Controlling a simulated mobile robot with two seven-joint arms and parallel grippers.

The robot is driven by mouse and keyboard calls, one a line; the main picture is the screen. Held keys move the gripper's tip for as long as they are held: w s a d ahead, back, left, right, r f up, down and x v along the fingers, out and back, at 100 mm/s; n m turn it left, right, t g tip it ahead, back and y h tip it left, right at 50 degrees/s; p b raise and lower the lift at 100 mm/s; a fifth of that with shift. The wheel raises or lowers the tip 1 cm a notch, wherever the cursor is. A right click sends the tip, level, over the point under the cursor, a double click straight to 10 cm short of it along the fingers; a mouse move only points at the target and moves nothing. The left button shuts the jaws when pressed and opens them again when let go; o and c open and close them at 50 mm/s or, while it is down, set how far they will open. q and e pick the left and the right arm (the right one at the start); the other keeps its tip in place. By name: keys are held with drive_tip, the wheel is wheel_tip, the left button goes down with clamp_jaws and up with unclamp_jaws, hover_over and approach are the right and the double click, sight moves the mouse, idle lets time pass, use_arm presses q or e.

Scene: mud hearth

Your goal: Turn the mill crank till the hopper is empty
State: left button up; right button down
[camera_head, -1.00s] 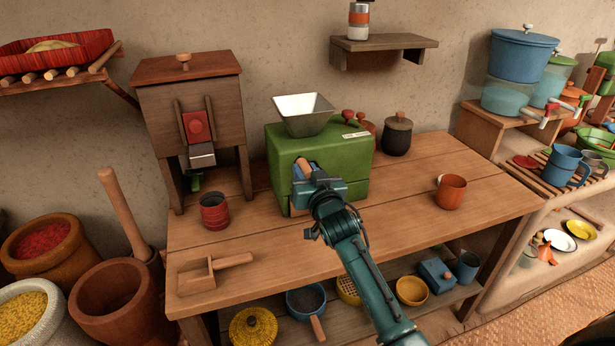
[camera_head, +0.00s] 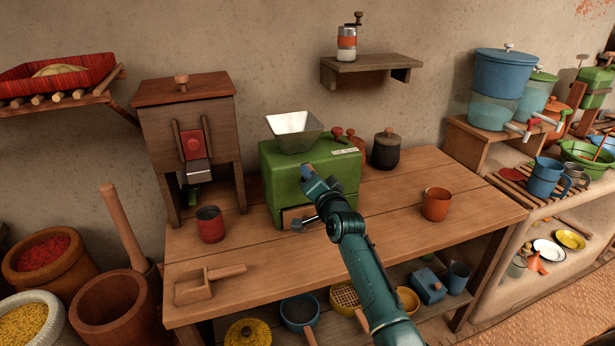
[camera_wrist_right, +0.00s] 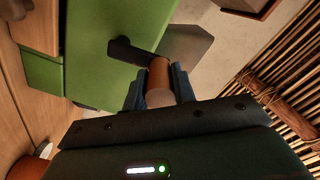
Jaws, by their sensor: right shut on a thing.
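The green mill (camera_head: 290,185) stands on the wooden table, with a flared metal hopper (camera_head: 293,132) on top. My right gripper (camera_head: 308,172) is in front of the mill's face and hides the crank in the head view. In the right wrist view, my right gripper (camera_wrist_right: 158,88) is shut on the brown wooden crank handle (camera_wrist_right: 158,80), one finger on each side. The dark crank arm (camera_wrist_right: 128,50) runs from the handle to the green mill. My left gripper is not in view.
A red cup (camera_head: 210,225) and a wooden scoop (camera_head: 195,290) are left on the table (camera_head: 400,235); an orange cup (camera_head: 436,205) is to the right. A wooden dispenser box (camera_head: 188,110) stands left of the mill, a dark jar (camera_head: 386,152) behind right. The table's right front is clear.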

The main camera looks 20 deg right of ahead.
drive_tip(key=shift+d+m, duration=0.3)
drive_tip(key=shift+m, duration=0.2)
drive_tip(key=c, duration=1.1)
unclamp_jaws()
drive_tip(key=shift+c, duration=0.2)
drive_tip(key=shift+s, duration=0.1)
drive_tip(key=s, duration=1.3)
drive_tip(key=shift+d, duration=0.3)
drive_tip(key=shift+f, duration=0.1)
